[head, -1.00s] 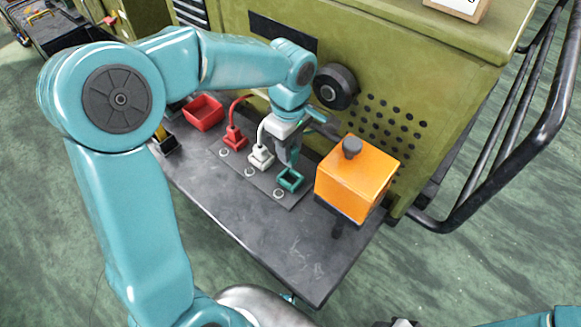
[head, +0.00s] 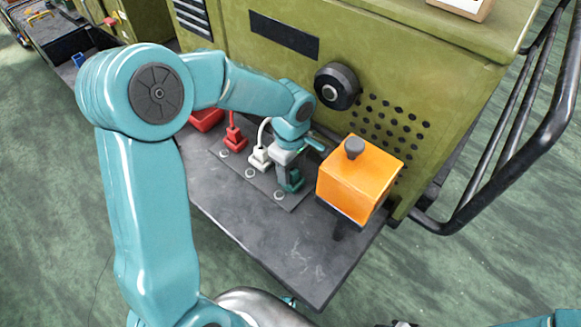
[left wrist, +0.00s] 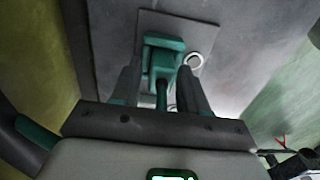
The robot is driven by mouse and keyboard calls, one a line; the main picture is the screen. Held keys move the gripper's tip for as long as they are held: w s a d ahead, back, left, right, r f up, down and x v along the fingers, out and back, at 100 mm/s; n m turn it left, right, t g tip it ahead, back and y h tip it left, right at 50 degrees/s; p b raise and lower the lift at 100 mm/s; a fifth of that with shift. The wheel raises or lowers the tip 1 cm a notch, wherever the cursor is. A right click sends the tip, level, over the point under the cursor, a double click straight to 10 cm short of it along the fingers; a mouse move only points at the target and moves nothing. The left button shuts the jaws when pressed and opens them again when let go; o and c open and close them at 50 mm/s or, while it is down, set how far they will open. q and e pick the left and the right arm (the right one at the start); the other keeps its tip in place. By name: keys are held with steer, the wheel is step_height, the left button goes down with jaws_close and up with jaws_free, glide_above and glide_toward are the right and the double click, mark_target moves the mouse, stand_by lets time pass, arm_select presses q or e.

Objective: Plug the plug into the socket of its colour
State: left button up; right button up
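My left gripper (head: 290,182) points down over the green socket (head: 298,184) at the near end of the row. In the left wrist view, the green plug (left wrist: 162,62) with its dark stem lies between the two fingers, whose tips are at its sides. The plug stands at the green socket (left wrist: 165,41); how deep it sits is hidden. The red socket (head: 234,140) and the white socket (head: 259,157) each have a plug with a cable of their own colour. My right gripper is not clearly in view.
An orange box (head: 358,180) with a dark knob stands close to the right of my left gripper. A red tray (head: 205,120) is partly hidden behind my arm. The olive cabinet (head: 420,90) rises behind. The front of the dark bench (head: 290,245) is clear.

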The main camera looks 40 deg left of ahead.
arm_select(q)
steer(key=shift+o, duration=0.3)
steer(key=shift+s+r, duration=0.1)
steer(key=shift+r, duration=0.1)
steer(key=shift+r, duration=0.25)
step_height(320, 180, up, 12)
steer(key=p, duration=0.1)
steer(key=shift+f, duration=0.2)
